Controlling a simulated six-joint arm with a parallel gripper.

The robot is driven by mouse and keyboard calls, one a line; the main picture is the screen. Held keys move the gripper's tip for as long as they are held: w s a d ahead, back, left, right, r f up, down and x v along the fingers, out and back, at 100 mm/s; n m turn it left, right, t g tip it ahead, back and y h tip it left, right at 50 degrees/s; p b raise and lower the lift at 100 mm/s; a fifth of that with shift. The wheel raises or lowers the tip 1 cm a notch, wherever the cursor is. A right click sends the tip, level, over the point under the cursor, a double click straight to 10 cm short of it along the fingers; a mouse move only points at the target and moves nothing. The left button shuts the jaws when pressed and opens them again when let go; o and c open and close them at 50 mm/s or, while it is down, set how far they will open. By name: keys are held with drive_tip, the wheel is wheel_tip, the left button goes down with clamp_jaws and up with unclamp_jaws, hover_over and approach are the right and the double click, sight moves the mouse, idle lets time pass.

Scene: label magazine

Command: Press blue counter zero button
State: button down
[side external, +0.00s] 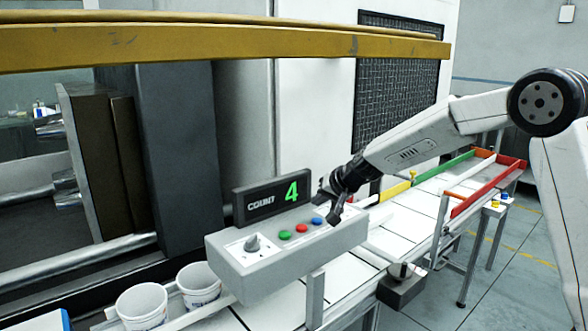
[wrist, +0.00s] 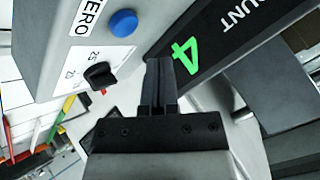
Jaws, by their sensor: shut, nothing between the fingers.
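The grey counter box (side external: 285,265) has a row of green, red and blue buttons on its sloped top. The blue button (side external: 317,221) is at the right of this row; in the wrist view it (wrist: 123,22) sits beside a white ZERO label (wrist: 85,14). The display (side external: 272,198) behind the buttons reads COUNT 4 in the side view. My gripper (side external: 334,220) is shut and empty, close to the blue button's right in the side view. In the wrist view its fingers (wrist: 159,64) point toward the display's edge, apart from the blue button. Whether they touch the box cannot be told.
A black knob (wrist: 100,75) stands near the blue button in the wrist view. The green button (side external: 285,235), red button (side external: 302,228) and another knob (side external: 252,242) are left of it. White cups (side external: 142,304) stand at the lower left. A yellow beam (side external: 220,42) crosses above.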

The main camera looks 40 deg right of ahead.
sight(313, 218)
drive_tip(key=shift+f, duration=1.05)
drive_tip(key=shift+f, duration=1)
idle(2.5)
drive_tip(key=shift+r, duration=1)
drive_tip(key=shift+r, duration=0.1)
drive_tip(key=shift+r, duration=2.4)
drive_tip(key=shift+s, duration=0.1)
